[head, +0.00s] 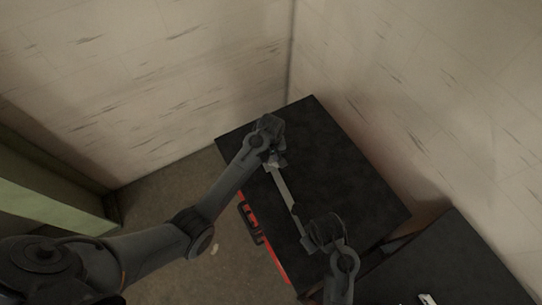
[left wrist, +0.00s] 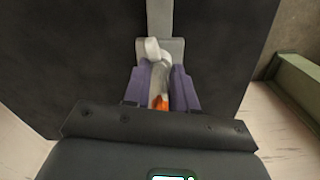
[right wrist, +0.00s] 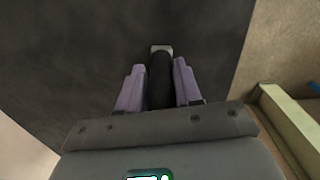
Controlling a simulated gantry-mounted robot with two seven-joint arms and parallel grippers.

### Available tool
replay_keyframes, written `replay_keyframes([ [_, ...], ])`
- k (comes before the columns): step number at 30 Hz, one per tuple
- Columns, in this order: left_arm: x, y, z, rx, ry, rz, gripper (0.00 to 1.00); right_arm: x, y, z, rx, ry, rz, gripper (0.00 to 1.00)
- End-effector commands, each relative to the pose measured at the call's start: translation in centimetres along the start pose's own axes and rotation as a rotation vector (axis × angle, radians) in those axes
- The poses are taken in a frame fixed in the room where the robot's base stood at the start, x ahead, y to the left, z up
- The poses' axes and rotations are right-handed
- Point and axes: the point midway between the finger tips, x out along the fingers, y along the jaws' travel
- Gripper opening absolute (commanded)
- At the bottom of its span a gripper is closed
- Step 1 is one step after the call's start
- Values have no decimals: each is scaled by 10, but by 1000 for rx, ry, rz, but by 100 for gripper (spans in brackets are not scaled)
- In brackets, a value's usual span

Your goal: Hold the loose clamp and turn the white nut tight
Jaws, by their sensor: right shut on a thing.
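The clamp shows in the head view as a long pale grey bar (head: 285,187) lying slantwise over the black table top. My left gripper (head: 272,158) is at its far end. In the left wrist view, the open purple fingers (left wrist: 160,90) stand on both sides of a white piece (left wrist: 152,50), which looks like the nut, and an orange tip (left wrist: 162,103). Contact there is unclear. My right gripper (head: 322,233) is at the near end. In the right wrist view, its fingers (right wrist: 160,85) are shut on a black cylindrical handle (right wrist: 160,72) with a grey end beyond.
The black table top (head: 355,185) is otherwise clear, with a red edge (head: 274,262) on its left side. A second black surface (head: 450,270) with a small white item (head: 427,298) lies at lower right. Pale walls stand behind. A green ledge (head: 50,207) is at left.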

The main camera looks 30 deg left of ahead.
Motion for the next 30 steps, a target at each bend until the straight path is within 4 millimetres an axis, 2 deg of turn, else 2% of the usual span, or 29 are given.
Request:
replay_keyframes([
  [1,0,0,0,1,0,1,9,1,-1,0,-4,-1,-1,0],
  [3,0,0,0,2,0,1,0,1,-1,0,-5,-1,-1,0],
  [10,0,1,0,28,0,1,0,1,-1,0,-5,-1,-1,0],
  [19,0,1,0,289,1,1,0,1,-1,0,-5,-1,-1,0],
  [28,0,1,0,311,0,0,0,1,-1,0,-5,0,-1,0],
  [29,0,1,0,311,0,0,28,1,-1,0,-5,0,-1,0],
  [30,0,1,0,310,0,0,34,1,-1,0,-5,0,-1,0],
])
